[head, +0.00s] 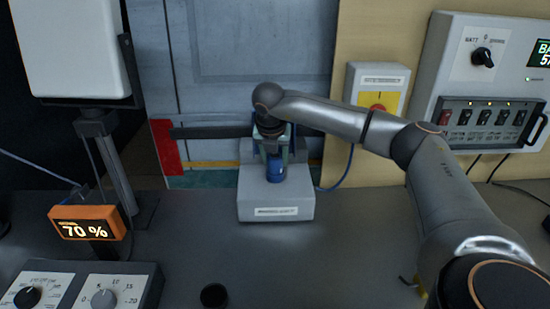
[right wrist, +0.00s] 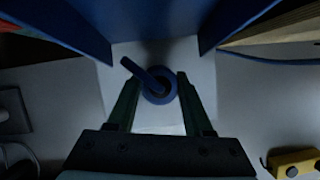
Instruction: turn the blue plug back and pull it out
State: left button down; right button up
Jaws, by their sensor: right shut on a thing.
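The blue plug (head: 275,172) sits upright on top of a light grey box (head: 275,208) with a white label on its front. My right gripper (head: 272,150) points down over it, with its fingers on either side of the plug's upper part. In the right wrist view my right gripper (right wrist: 157,80) is shut on the plug; its round blue collar (right wrist: 158,97) and slanting blue arm (right wrist: 136,71) show between the fingers. The plug's lower end is hidden, so how deep it sits I cannot tell. My left gripper is not in view.
A blue cable (head: 337,184) runs right of the box, below a yellow plate with a red button (head: 378,103). A switch panel (head: 488,122) hangs at right. An orange display (head: 88,223) reads 70 %. Knob boxes (head: 105,297) stand front left. The counter before the box is mostly clear.

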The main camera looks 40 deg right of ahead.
grip_shut()
jog(key=m+g, duration=0.1)
jog(key=m, duration=0.2)
jog(key=shift+h, duration=0.3)
jog(key=shift+m, duration=0.3)
jog(key=shift+m+g+p, duration=0.55)
jog(key=shift+m+g, duration=0.05)
jog(key=shift+m, duration=0.9)
jog(key=shift+h, duration=0.3)
jog(key=shift+r+m+g+p, duration=0.1)
jog(key=shift+m+g+p, duration=0.2)
jog(key=shift+m, duration=0.2)
jog(key=shift+m+g, duration=0.3)
jog(key=shift+m, duration=0.6)
